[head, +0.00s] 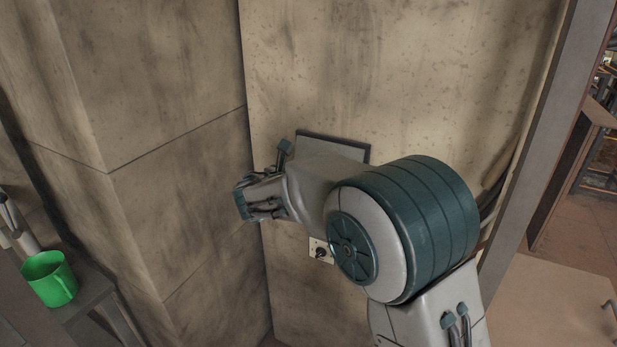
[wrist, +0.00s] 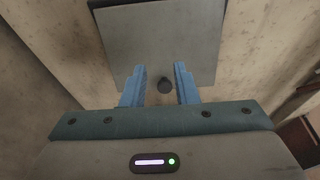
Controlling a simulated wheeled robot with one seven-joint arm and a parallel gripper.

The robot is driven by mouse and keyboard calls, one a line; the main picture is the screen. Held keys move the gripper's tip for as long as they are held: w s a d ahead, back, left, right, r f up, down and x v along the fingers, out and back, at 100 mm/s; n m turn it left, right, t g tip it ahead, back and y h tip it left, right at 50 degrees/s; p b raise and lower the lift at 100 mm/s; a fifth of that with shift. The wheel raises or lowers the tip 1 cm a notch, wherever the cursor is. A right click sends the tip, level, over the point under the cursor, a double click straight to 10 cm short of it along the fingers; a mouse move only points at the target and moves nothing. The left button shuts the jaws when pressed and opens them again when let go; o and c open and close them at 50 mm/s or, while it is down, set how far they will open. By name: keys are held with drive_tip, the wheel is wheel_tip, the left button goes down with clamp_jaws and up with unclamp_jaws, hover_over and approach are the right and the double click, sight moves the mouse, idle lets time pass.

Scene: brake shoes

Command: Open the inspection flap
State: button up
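The inspection flap is a flat grey panel with a dark edge on the worn beige wall; it fills the top middle of the wrist view (wrist: 160,35). In the head view its upper part (head: 330,147) shows behind my arm, which hides the rest. A small dark round knob (wrist: 165,86) is near the flap's lower edge. My gripper (wrist: 160,67) is open, with one blue finger on each side of the knob and a gap to it on both sides. My arm mostly hides the fingers in the head view.
A small plate with a dark round fitting (head: 320,252) is on the wall below the flap. A wall corner stands close on the left. A door frame (head: 545,140) is at the right.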

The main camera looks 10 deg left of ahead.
drive_tip(key=o, duration=0.3)
drive_tip(key=shift+s+a, duration=0.2)
drive_tip(key=shift+s, duration=0.1)
drive_tip(key=b+v, duration=0.3)
drive_tip(key=v, duration=1)
drive_tip(key=shift+s, duration=0.3)
drive_tip(key=shift+f, duration=0.1)
